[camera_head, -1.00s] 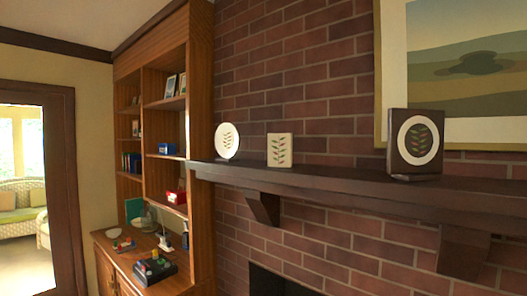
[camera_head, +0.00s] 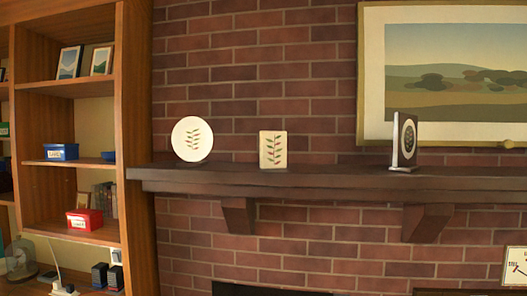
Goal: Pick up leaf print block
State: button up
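A cream upright block with a leaf print (camera_head: 273,149) stands on the dark wooden mantel shelf (camera_head: 330,182). To its left stands a round white plate with a leaf print (camera_head: 192,138). To its right, well apart, is a dark upright block with an oval medallion (camera_head: 403,140), seen nearly edge-on, its print too small to read. I cannot tell for certain which one the task names; the cream one fits. My gripper is not in view.
A brick wall (camera_head: 235,80) is behind the shelf. A framed landscape picture (camera_head: 445,103) hangs above the right side. A wooden bookcase (camera_head: 135,120) at left holds a blue box (camera_head: 61,152) and a red box (camera_head: 84,219). The shelf is clear between the cream and dark blocks.

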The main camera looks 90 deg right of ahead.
aim_at(272, 144)
jog(key=z, duration=1.6)
